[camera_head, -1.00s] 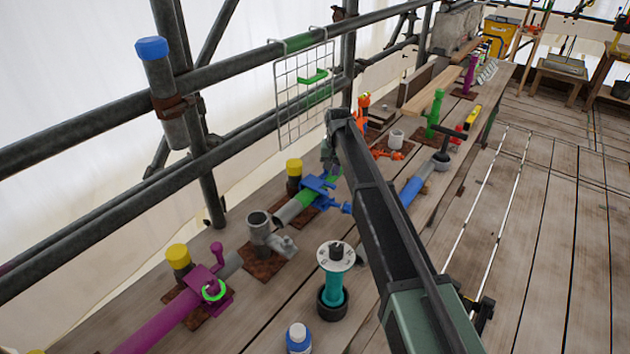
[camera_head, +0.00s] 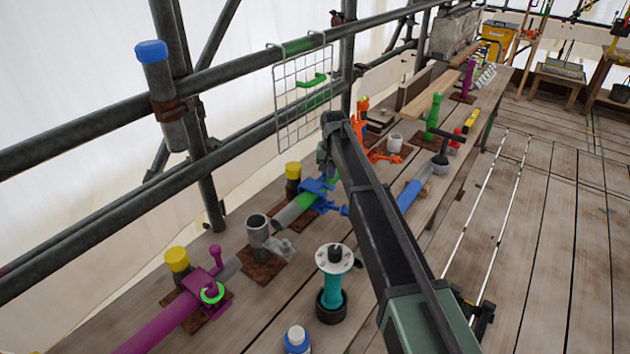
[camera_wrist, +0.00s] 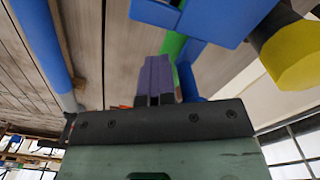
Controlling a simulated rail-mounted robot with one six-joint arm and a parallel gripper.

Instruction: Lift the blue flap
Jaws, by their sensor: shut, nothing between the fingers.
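The blue coupler with its blue flap (camera_head: 318,186) sits around a grey and green pipe (camera_head: 295,211) on the plank bench, right of a yellow-capped post. I cannot clearly tell the flap from the coupler body. In the wrist view the blue part (camera_wrist: 205,18) fills the top, beyond my fingertips and slightly right, with the green pipe behind it. My gripper (camera_wrist: 155,60) is shut and empty, its purple-grey fingers together and seen apart from the blue part in the picture. In the head view my gripper (camera_head: 324,168) is close above the coupler, partly hidden by my arm.
A yellow cap (camera_wrist: 295,52) is close on the right in the wrist view. A long blue pipe (camera_wrist: 42,45) runs at left. A grey fitting (camera_head: 262,236), a teal spool (camera_head: 332,290) and a wire grid (camera_head: 302,100) stand around the coupler.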

